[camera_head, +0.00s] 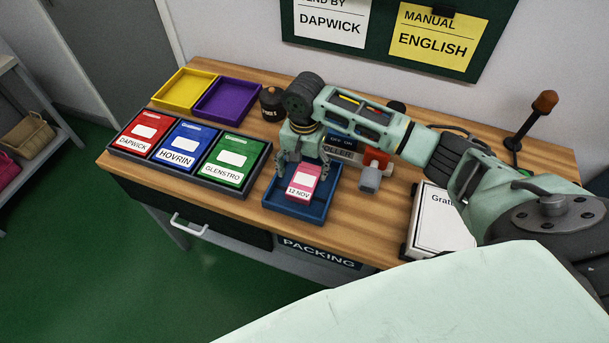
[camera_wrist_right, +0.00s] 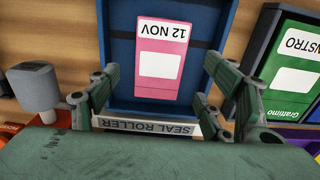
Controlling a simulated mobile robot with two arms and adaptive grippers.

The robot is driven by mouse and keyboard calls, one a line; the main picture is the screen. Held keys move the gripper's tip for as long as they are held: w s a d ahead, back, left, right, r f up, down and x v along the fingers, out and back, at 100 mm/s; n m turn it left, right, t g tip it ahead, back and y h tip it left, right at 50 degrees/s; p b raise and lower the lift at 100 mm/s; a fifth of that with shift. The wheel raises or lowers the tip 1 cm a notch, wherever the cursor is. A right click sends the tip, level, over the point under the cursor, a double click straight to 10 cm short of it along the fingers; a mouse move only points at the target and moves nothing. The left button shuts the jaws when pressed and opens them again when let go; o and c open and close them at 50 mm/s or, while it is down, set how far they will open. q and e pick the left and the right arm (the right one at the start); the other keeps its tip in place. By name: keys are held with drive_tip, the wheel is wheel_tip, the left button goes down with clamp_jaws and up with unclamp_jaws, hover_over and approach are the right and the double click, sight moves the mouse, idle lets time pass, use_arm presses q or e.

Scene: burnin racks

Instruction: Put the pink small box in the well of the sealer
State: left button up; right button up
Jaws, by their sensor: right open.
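The pink small box (camera_head: 305,174), labelled "12 NOV", is inside the blue well (camera_head: 285,204) of the sealer, near its middle. In the right wrist view the pink box (camera_wrist_right: 172,50) shows its labelled face, within the blue walls (camera_wrist_right: 120,55). My right gripper (camera_head: 302,170) is over the well, its fingers open and spread to either side of the box. In the right wrist view the fingers (camera_wrist_right: 160,88) show gaps to the box on both sides. How far the fingertips are above the box is hard to tell. My left gripper is not in view.
The seal roller bar (camera_head: 342,154) with a red and grey knob (camera_head: 370,178) stands behind the well. Left is a dark rack (camera_head: 190,178) of red, blue and green boxes. Yellow (camera_head: 183,91) and purple (camera_head: 228,100) trays lie behind. A white "Grati" box (camera_head: 440,222) is at right.

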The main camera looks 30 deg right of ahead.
sight(304, 180)
wheel_tip(304, 180, up, 7)
drive_tip(key=shift+r+b, duration=0.2)
drive_tip(key=shift+b, duration=0.1)
drive_tip(key=shift+s, duration=0.1)
idle(0.4)
